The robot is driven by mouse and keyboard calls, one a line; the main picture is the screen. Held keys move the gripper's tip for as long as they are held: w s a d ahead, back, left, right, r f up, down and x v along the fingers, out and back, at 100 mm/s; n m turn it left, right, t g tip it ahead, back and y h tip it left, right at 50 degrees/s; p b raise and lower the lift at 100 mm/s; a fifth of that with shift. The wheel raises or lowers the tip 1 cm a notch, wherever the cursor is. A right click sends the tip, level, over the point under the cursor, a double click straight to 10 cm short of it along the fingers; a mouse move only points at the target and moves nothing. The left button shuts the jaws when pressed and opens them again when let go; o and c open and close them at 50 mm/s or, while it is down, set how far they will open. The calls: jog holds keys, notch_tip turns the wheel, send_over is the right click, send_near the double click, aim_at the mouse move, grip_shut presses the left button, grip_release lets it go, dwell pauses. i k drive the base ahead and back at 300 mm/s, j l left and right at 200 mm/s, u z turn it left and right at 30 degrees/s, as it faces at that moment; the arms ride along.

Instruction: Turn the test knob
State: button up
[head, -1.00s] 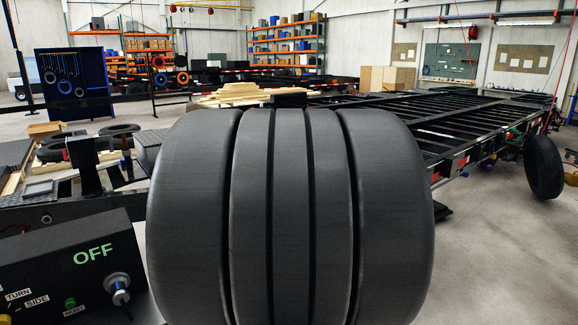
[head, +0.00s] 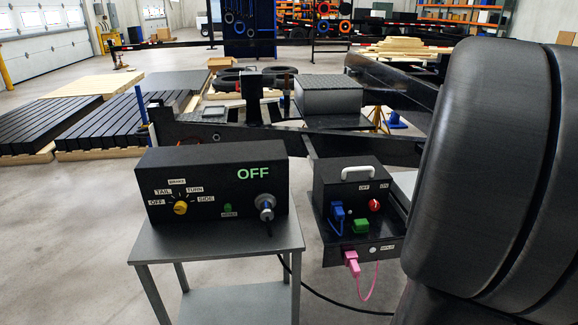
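The test knob (head: 180,208) is a small yellow dial on the front of a black test box (head: 215,215). Around it are white labels reading OFF, TAIL, BRAKE, TURN and SIDE. The knob is too small to tell exactly which label it points to. The box stands on a grey metal stand (head: 215,246). My gripper is not in view.
A second black box (head: 347,200) with blue, green and pink plugs is right of the stand; a black cable (head: 330,301) runs below. Large black tyres (head: 500,180) block the right side. A black trailer frame (head: 330,145) lies behind.

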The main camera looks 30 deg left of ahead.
aim_at(179, 207)
jog(key=j+u, duration=0.25)
jog(key=u, duration=0.2)
jog(key=j+u, duration=0.25)
jog(key=u, duration=0.2)
jog(key=j+u, duration=0.25)
jog(key=u, duration=0.15)
